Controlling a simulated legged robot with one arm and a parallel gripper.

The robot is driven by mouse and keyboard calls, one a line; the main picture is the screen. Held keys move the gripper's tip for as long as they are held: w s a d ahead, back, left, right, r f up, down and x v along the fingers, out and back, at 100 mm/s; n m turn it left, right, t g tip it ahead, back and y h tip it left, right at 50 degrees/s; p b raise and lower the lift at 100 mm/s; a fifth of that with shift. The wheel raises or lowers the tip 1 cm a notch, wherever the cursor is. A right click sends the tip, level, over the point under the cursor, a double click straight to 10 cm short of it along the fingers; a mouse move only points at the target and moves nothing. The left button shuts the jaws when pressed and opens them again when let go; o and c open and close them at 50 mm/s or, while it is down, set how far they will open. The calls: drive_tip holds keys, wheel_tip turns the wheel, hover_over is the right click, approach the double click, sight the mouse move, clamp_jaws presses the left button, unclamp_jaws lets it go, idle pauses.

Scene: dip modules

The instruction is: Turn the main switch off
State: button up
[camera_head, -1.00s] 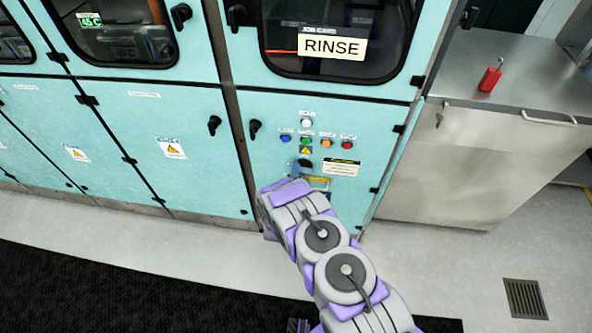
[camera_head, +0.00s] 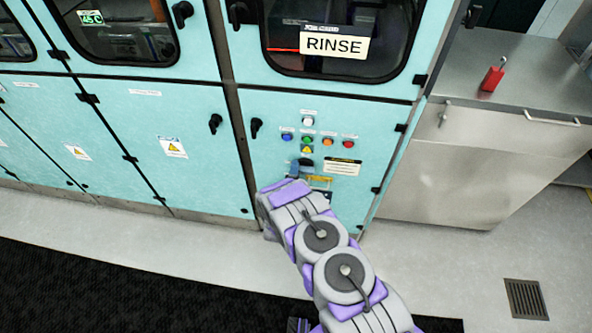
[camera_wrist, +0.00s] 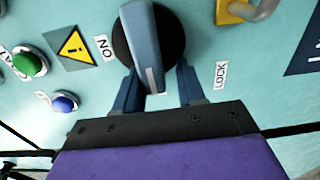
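The main switch (camera_wrist: 150,48) is a black round base with a long blue-grey handle, on the teal panel. Its white pointer line faces down in the wrist view, toward my gripper. An ON label (camera_wrist: 104,47) is to its left and a LOCK label (camera_wrist: 221,75) to its lower right. My gripper (camera_wrist: 160,82) is open, with one finger on each side of the handle's lower end. The left finger is very close to the handle; I cannot tell if it touches. A small label between the fingers is mostly hidden. In the head view the switch (camera_head: 306,162) is small, below the warning sticker.
Blue (camera_wrist: 64,103) and green (camera_wrist: 30,63) buttons and a warning triangle (camera_wrist: 74,47) are left of the switch in the wrist view. A yellow padlock (camera_wrist: 234,12) is at the upper right. A steel counter (camera_head: 470,85) with a red object (camera_head: 491,78) stands right of the cabinet.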

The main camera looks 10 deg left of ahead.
drive_tip(key=shift+o, duration=0.7)
drive_tip(key=shift+a, duration=0.1)
drive_tip(key=shift+r, duration=0.1)
drive_tip(key=shift+s, duration=0.15)
drive_tip(key=s+p, duration=0.3)
drive_tip(key=s, duration=1.4)
drive_tip(key=shift+a+p, duration=0.3)
drive_tip(key=shift+p, duration=0.1)
drive_tip(key=shift+w, duration=0.1)
